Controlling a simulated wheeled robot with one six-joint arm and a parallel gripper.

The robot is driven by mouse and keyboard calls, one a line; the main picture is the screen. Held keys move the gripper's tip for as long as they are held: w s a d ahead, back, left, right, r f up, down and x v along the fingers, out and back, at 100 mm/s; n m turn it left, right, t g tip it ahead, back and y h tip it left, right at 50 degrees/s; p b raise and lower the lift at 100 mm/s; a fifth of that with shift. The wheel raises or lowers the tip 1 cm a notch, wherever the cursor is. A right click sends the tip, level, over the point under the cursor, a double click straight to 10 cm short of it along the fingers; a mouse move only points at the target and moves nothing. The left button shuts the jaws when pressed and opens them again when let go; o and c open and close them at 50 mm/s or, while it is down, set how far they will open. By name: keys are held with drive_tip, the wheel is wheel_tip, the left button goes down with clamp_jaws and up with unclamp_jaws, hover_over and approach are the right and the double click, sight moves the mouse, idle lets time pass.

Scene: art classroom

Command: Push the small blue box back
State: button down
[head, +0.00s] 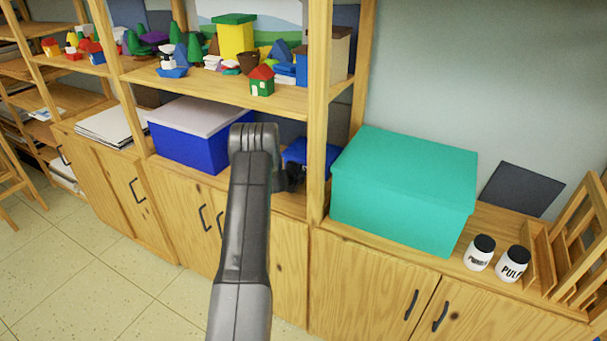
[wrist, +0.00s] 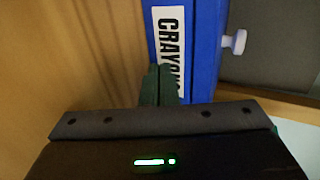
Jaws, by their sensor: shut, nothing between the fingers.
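In the head view my gripper (head: 293,176) is mostly hidden behind my wrist.
A larger blue box with a grey lid (head: 190,145) stands to the left. The wooden upright (head: 318,110) and a big teal box (head: 400,190) are to the right. The upper shelf (head: 215,88) with small models is above. Two white jars (head: 479,253) stand farther right.

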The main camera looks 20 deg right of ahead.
drive_tip(key=shift+s+a+b, duration=0.55)
drive_tip(key=shift+a+b, duration=0.2)
drive_tip(key=shift+r, duration=0.1)
drive_tip(key=shift+s+a+r+p, duration=0.2)
drive_tip(key=shift+a+r+p, duration=0.1)
drive_tip(key=shift+r, duration=0.4)
drive_tip(key=shift+s+a+r+p, duration=0.25)
drive_tip(key=shift+r+p, duration=0.05)
drive_tip(key=shift+r, duration=0.45)
drive_tip(key=shift+s+a+r+p, duration=0.2)
drive_tip(key=shift+a+r+p, duration=0.1)
drive_tip(key=shift+r, duration=0.4)
drive_tip(key=shift+s+a+f+b, duration=0.2)
drive_tip(key=shift+s+a+b, duration=0.1)
drive_tip(key=shift+a+b, duration=0.25)
drive_tip(key=s+a+b, duration=0.2)
drive_tip(key=a, duration=0.1)
drive_tip(key=s+a+b, duration=0.2)
drive_tip(key=s+a, duration=0.1)
drive_tip(key=s+a+b, duration=0.2)
drive_tip(key=a, duration=0.1)
drive_tip(key=shift+s+r, duration=0.1)
drive_tip(key=shift+s, duration=0.05)
drive_tip(key=s+a+b, duration=0.4)
drive_tip(key=s+a, duration=0.6)
drive_tip(key=a, duration=0.3)
drive_tip(key=shift+s+b, duration=0.15)
drive_tip(key=shift+b, duration=0.15)
drive_tip(key=shift+r, duration=0.1)
